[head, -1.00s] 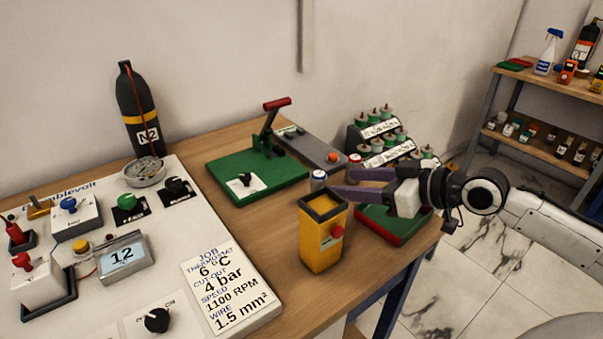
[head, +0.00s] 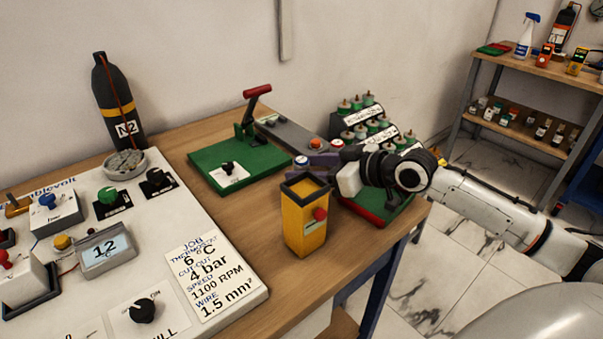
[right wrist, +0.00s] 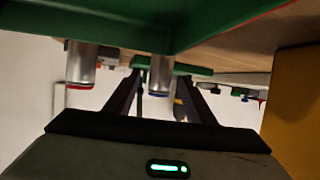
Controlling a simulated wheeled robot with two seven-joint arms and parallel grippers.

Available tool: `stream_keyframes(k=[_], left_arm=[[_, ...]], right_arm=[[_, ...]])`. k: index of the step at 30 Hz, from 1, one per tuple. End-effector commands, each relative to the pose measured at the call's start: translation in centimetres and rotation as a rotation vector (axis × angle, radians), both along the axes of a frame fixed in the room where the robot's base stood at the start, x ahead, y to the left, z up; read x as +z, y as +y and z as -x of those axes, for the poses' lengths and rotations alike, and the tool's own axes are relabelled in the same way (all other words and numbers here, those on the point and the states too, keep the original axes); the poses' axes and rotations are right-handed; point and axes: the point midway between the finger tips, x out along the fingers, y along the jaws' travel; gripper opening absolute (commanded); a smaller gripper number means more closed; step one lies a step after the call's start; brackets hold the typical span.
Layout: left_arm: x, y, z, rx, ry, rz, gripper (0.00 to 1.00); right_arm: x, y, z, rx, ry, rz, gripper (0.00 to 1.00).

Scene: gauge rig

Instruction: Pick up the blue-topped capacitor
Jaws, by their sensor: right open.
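The blue-topped capacitor (head: 301,162) is a small silver can standing upright behind the yellow bin, partly hidden by my fingers. My right gripper (head: 313,165) is open at it, reaching in from the right. In the right wrist view, which is upside down, a silver can (right wrist: 160,75) shows between the two open fingers (right wrist: 158,88), with a gap on both sides. A second can with a red top (right wrist: 80,67) stands outside the fingers. It also shows in the head view (head: 337,144). My left gripper is not in view.
The yellow bin (head: 304,230) with a red button stands close in front of my fingers. A green, red-edged tray (head: 372,212) lies under my right wrist. A green lever board (head: 215,160) is to the left. A rack of green-topped parts (head: 375,125) stands behind.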

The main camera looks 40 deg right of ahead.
Motion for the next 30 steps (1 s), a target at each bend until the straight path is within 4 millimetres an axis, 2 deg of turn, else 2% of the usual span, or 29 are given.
stream_keyframes(k=[6, 14, 17, 22, 23, 30], left_arm=[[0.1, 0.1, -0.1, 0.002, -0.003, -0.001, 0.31], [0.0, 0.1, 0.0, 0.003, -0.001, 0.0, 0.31], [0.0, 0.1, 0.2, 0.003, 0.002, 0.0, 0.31], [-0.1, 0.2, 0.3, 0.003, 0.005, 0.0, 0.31], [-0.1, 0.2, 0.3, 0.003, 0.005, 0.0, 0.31], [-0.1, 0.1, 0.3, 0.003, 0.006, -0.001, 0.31]], right_arm=[[-0.7, 0.5, -1.7, -0.002, -0.002, 0.0, 0.5], [-0.8, 0.6, -1.8, -0.001, 0.001, 0.002, 0.5], [-0.8, 0.6, -1.8, -0.001, 0.0, 0.001, 0.36], [-0.8, 0.6, -1.8, -0.001, 0.0, 0.001, 0.07], [-0.8, 0.6, -1.8, -0.001, 0.0, 0.001, 0.05], [-0.5, 0.6, -1.8, 0.0, -0.003, 0.001, 0.05]])
